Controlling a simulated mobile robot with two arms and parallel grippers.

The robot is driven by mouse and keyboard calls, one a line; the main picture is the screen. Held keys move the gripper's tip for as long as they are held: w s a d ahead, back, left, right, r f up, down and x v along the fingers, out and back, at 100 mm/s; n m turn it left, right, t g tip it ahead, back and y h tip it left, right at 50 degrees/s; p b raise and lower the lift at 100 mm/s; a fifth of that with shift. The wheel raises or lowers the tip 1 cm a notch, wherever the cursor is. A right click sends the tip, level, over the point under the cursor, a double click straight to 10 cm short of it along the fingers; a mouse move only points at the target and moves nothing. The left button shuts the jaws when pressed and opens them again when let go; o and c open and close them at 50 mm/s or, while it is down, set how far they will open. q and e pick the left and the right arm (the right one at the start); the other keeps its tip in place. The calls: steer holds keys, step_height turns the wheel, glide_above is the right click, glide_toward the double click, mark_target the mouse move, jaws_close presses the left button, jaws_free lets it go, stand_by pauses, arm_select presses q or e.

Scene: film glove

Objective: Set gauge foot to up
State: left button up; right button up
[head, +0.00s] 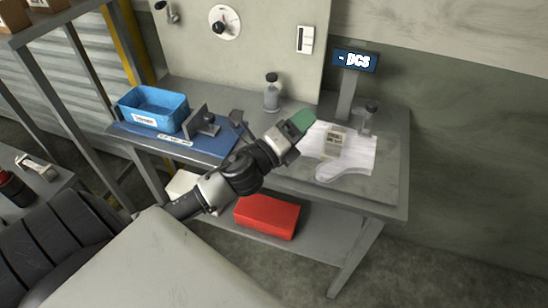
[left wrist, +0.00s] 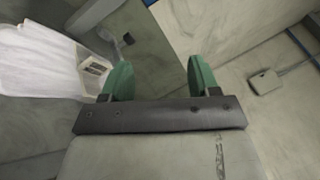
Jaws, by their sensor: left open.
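My left gripper (head: 301,121) has green fingers and is just left of the gauge in the head view. In the left wrist view the left gripper (left wrist: 160,78) is open and empty. My right gripper is not in view.
Another bottle (head: 271,93) stands near the wall. A blue tray (head: 153,107) and a metal stand (head: 204,123) are at the left. A red box (head: 267,216) lies on the lower shelf.

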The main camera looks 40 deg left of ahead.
arm_select(q)
steer(key=s+a+f+n+g+y, duration=0.1)
steer(key=s+f+n+g+y, duration=0.2)
steer(key=n, duration=0.9)
step_height(320, 180, down, 4)
steer(key=s+y, duration=0.2)
steer(key=y, duration=0.1)
steer(key=shift+a+f+g+y, duration=0.2)
steer(key=shift+a+g+y, duration=0.1)
steer(key=shift+g, duration=0.1)
steer(key=shift+s, duration=0.1)
